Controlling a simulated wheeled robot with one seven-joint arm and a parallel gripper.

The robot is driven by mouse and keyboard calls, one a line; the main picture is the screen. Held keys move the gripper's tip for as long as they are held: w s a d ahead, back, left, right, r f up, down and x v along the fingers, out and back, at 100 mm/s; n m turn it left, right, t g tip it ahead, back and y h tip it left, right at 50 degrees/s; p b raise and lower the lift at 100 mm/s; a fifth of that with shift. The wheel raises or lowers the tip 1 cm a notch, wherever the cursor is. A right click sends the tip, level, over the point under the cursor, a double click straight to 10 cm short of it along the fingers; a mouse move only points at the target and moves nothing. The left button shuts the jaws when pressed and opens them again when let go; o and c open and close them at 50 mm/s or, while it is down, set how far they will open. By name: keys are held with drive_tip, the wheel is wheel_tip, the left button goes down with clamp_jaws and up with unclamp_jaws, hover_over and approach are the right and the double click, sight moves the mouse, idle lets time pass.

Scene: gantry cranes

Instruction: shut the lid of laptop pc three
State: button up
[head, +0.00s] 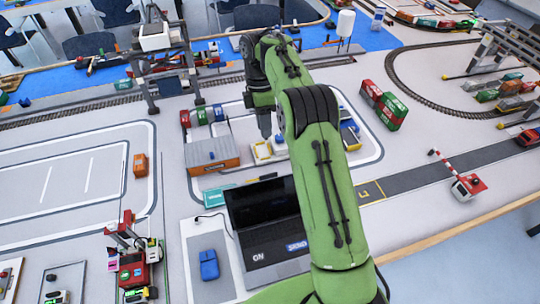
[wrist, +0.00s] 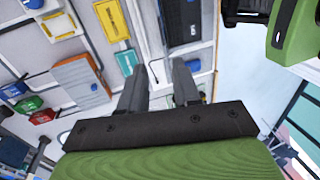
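A dark laptop stands open on the table in the head view, its black screen (head: 264,203) raised at the back and its grey base (head: 268,258) towards me, with white and blue labels on the base. My green arm covers its right part. My gripper (head: 264,133) points down beyond the screen, near the track mat; its fingertips are hard to make out there. In the wrist view my gripper (wrist: 158,78) has its two grey fingers apart with nothing between them. A dark panel, probably part of the laptop (wrist: 182,18), lies above the fingers; which part I cannot tell.
A blue mouse (head: 208,265) lies left of the laptop. An orange-walled model building (head: 212,157) and a teal piece (head: 218,196) stand behind it. A red toy crane (head: 132,255) stands at front left. A barrier model (head: 467,187) is at right.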

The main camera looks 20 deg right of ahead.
drive_tip(key=b+x, duration=0.3)
drive_tip(key=x, duration=1.3)
drive_tip(key=shift+s, duration=0.1)
clamp_jaws()
idle(0.6)
